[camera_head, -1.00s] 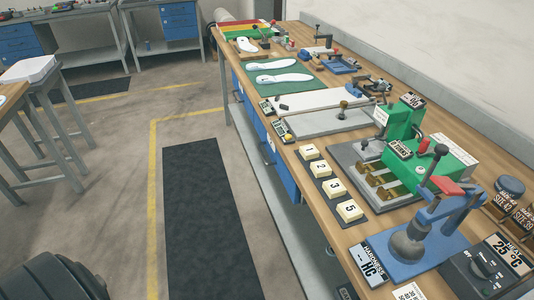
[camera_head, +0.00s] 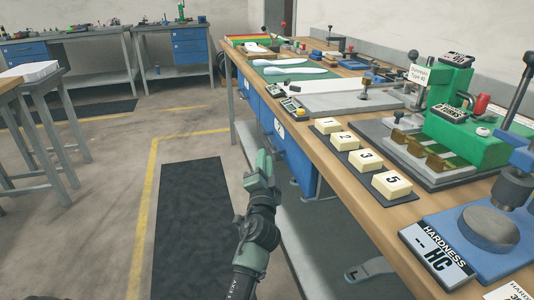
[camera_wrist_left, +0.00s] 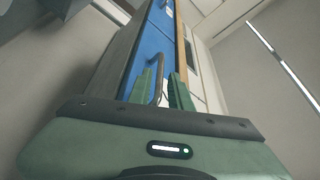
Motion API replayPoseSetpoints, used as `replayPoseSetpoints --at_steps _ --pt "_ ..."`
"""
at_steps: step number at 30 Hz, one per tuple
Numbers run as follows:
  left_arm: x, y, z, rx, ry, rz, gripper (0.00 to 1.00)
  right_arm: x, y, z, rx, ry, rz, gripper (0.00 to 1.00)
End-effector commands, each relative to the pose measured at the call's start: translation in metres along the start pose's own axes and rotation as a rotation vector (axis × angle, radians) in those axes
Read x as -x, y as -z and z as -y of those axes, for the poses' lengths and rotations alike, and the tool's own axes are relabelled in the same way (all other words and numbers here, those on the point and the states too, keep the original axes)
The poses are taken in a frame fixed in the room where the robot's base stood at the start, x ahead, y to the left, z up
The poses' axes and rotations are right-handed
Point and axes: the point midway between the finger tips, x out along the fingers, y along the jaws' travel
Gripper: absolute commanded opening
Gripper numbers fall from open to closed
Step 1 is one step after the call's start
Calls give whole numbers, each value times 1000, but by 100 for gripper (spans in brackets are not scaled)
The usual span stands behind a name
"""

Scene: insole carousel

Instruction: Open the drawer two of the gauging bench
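The gauging bench (camera_head: 318,143) runs along the right with blue drawer fronts under its top. A drawer front with a white label that seems to read 2 (camera_head: 279,128) faces the aisle and looks closed. My left gripper (camera_head: 263,168) is in front of the drawers, partly covering the blue fronts. In the left wrist view, its two green fingers (camera_wrist_left: 160,92) are apart. A bar handle (camera_wrist_left: 159,68) on a blue drawer front (camera_wrist_left: 148,45) shows between them; I see no clear contact. My right gripper is not in view.
Numbered blocks (camera_head: 363,158), a green press (camera_head: 470,130) and a hardness tester (camera_head: 480,225) stand on the bench top. A dark floor mat (camera_head: 185,230) lies along the aisle, which is clear. A shelf runs low under the bench.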

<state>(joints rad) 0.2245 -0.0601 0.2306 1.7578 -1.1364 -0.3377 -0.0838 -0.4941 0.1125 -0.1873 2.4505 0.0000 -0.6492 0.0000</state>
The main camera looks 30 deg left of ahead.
Motion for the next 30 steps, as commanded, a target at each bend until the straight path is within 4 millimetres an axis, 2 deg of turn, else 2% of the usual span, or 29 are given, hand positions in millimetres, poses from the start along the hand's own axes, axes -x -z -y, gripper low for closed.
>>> replayPoseSetpoints --at_steps 3,8,15,20,27,29,30 --pt "-13 5 3 -11 10 -13 20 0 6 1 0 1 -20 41" --pt "-38 5 3 -12 10 -13 20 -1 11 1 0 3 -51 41" --pt "-72 5 2 -11 8 -12 20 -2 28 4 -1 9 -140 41" --pt "-80 5 2 -10 6 -12 20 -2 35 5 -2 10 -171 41" --pt "-80 5 2 -9 6 -12 20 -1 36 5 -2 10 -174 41" --pt "-80 5 2 -9 6 -12 3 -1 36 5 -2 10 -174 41" --pt "-80 5 2 -10 6 -12 0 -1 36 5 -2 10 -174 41"
